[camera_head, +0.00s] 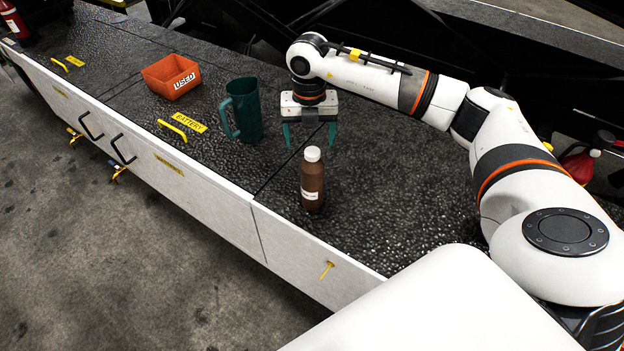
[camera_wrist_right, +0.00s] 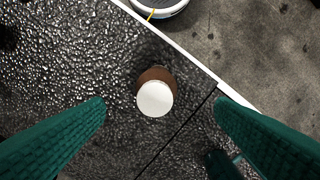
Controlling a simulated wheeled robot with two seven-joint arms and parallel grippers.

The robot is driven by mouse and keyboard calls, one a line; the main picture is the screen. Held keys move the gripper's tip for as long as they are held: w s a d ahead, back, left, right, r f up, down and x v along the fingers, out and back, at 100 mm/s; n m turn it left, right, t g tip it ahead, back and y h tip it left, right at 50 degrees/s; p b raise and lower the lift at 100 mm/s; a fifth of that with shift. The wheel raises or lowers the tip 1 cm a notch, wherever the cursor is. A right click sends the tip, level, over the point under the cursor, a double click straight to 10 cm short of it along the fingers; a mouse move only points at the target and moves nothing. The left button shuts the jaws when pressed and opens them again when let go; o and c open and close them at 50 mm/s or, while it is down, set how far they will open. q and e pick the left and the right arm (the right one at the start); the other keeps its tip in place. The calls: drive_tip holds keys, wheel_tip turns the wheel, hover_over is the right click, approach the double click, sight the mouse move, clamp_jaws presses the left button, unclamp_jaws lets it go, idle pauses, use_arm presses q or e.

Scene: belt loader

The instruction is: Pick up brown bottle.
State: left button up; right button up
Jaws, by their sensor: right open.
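The brown bottle (camera_head: 312,186) with a white cap and a pale label stands upright on the black textured top near its front edge. In the right wrist view the bottle (camera_wrist_right: 155,92) shows from above, its white cap between and a little beyond the two green fingers. My right gripper (camera_head: 310,140) is open and empty, pointing down behind the bottle in the head view, apart from it. The right gripper's fingers also show in the wrist view (camera_wrist_right: 160,105), one at each side. My left gripper is not in view.
A dark green mug (camera_head: 246,110) stands left of the right gripper. An orange bin (camera_head: 171,77) marked USED sits further left. A red bottle (camera_head: 14,20) is at the far left. The black top right of the bottle is clear.

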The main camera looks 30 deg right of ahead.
sight(313, 154)
wheel_tip(313, 154, down, 3)
drive_tip(key=shift+f+p, duration=0.1)
drive_tip(key=shift+p, duration=0.3)
drive_tip(key=f+p, duration=0.2)
drive_tip(key=f, duration=0.1)
drive_tip(key=f+p, duration=0.1)
drive_tip(key=shift+s+d+f, duration=0.15)
drive_tip(key=shift+s+f, duration=0.25)
drive_tip(key=shift+f, duration=0.3)
drive_tip(key=c, duration=1.4)
